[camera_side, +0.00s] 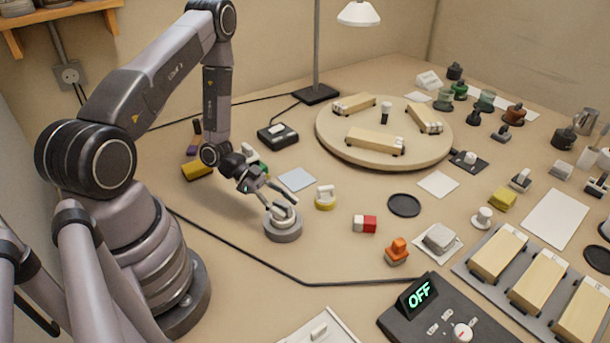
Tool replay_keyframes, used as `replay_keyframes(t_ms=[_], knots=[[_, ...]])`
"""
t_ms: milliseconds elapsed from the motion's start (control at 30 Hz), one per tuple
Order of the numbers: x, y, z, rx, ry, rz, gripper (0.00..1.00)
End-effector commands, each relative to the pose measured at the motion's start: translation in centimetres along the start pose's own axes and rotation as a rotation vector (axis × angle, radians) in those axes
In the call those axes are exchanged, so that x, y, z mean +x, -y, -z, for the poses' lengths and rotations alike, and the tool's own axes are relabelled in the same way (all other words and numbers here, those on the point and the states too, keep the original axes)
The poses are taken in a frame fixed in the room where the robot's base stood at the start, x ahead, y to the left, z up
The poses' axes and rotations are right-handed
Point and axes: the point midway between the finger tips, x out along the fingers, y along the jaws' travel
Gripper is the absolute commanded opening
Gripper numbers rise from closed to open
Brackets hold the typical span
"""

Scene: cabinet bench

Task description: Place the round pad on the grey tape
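A round grey disc-shaped piece (283,232), which looks like the round pad, rests on the bench right of my arm's base. My gripper (284,212) is low over it, with its fingers at the top of the piece. The fingers cover the upper part, so I cannot tell whether they grip it or only stand around it. A flat pale blue-grey square (297,179) lies on the bench just behind the gripper and looks like the grey tape. It is bare. A flat black round disc (404,205) lies farther right.
A yellow-based piece with a white handle (325,199) stands close to the gripper's right. A red-and-white block (364,224) is farther right. A black cable (290,276) runs in front. Behind are a black box (278,136) and a round wooden turntable (340,148).

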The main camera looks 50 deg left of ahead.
Motion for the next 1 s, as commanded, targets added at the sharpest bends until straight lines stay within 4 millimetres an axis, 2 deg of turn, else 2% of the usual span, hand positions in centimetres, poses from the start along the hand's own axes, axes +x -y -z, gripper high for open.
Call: replay_keyframes(t_ms=[267, 367, 700, 933, 1000], knots=[[-0.4, 0.0, 0.3, 0.0, 0.0, 0.002, 0.42], [-1.8, 0.1, 0.3, 0.0, 0.0, 0.006, 0.42], [-9.1, 0.1, 0.2, 0.002, 0.001, 0.007, 0.42], [-11.8, 0.1, 0.3, 0.002, 0.006, 0.004, 0.42], [-12.2, 0.8, 0.5, 0.011, 0.041, 0.018, 0.42]])
